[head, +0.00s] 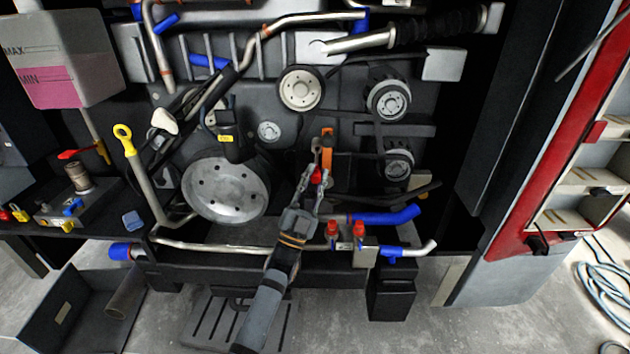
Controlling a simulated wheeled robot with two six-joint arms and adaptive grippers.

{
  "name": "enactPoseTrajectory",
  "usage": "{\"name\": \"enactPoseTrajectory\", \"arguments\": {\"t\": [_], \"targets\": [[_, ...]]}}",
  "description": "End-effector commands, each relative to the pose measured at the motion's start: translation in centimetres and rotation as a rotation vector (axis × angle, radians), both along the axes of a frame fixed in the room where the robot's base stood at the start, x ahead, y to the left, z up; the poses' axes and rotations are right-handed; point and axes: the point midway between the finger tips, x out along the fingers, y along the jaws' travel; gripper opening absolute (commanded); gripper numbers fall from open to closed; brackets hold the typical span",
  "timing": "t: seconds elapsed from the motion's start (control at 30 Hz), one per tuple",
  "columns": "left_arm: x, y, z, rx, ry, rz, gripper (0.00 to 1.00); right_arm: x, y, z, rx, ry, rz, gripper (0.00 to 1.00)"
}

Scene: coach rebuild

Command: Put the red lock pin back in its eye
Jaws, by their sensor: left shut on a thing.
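My left gripper (316,183) reaches up from the bottom middle to the front of the engine in the head view. Its fingers are shut on the red lock pin (317,176), of which only a small red part shows between the fingertips. An upright orange part (327,144) stands just above and behind the fingertips, with a small grey piece beside it on its left. I cannot make out the eye, and cannot tell whether the pin touches anything there. My right gripper is not in view.
A large grey pulley (225,190) is left of the gripper and smaller pulleys (301,88) are above. A blue hose (385,216) and red-capped fittings (333,229) lie close on the right. A bench (95,222) with small parts is at left, a red cabinet (545,150) at right.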

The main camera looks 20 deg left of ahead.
Motion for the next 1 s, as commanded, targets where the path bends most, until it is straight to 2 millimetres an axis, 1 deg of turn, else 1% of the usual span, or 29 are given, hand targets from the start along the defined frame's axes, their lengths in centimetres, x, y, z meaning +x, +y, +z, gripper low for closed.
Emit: {"name": "enactPoseTrajectory", "arguments": {"t": [0.27,0.6,1.0], "targets": [[0.0,0.0,0.0,0.000,-0.001,0.000,0.00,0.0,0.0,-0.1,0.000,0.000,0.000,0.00],[1.2,0.3,-0.1,-0.001,-0.001,-0.001,0.00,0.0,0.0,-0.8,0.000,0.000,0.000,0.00],[1.2,0.3,0.0,-0.001,0.000,0.001,0.00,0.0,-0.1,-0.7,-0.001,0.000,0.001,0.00]]}}
